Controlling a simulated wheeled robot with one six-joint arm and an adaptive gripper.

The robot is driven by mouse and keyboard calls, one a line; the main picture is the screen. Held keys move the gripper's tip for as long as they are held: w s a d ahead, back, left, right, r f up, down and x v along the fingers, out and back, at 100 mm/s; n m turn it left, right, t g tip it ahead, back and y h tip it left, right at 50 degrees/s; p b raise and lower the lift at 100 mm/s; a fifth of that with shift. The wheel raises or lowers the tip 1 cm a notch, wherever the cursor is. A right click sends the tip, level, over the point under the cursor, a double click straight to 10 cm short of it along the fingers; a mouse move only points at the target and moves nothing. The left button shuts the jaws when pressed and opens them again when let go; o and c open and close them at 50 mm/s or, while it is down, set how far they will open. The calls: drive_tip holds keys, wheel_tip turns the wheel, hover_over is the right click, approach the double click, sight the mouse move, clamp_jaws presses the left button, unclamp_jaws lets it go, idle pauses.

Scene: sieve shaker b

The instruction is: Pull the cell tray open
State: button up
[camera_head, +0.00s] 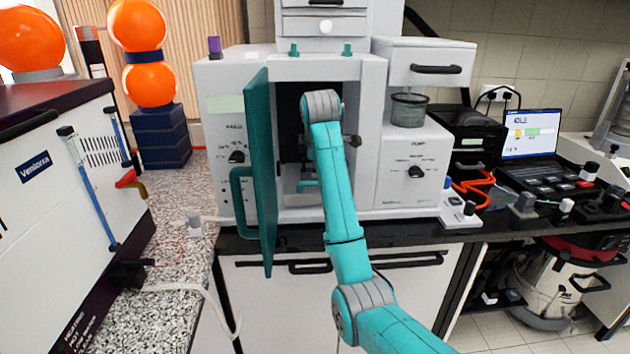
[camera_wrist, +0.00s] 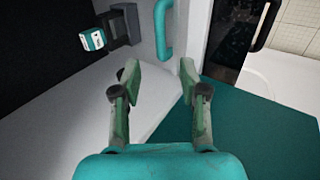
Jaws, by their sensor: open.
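The grey machine (camera_head: 405,165) has its teal door (camera_head: 262,170) swung open to the left, with a teal loop handle (camera_head: 240,200) on it. Inside the dark opening, a small teal handle (camera_head: 307,185) shows low down beside my arm; it may belong to the cell tray, whose body I cannot make out. In the wrist view a teal bar handle (camera_wrist: 164,32) lies beyond my fingertips. In the head view my arm covers much of the opening and my gripper cannot be made out.
The open door stands close to the left of my arm. A teal panel (camera_wrist: 245,130) fills the wrist view's lower right. A small white and teal box (camera_wrist: 93,40) shows at upper left. A mesh cup (camera_head: 408,109) and a laptop (camera_head: 530,140) are to the right.

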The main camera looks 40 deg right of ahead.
drive_tip(key=x, duration=1)
drive_tip(key=shift+f, duration=0.15)
clamp_jaws()
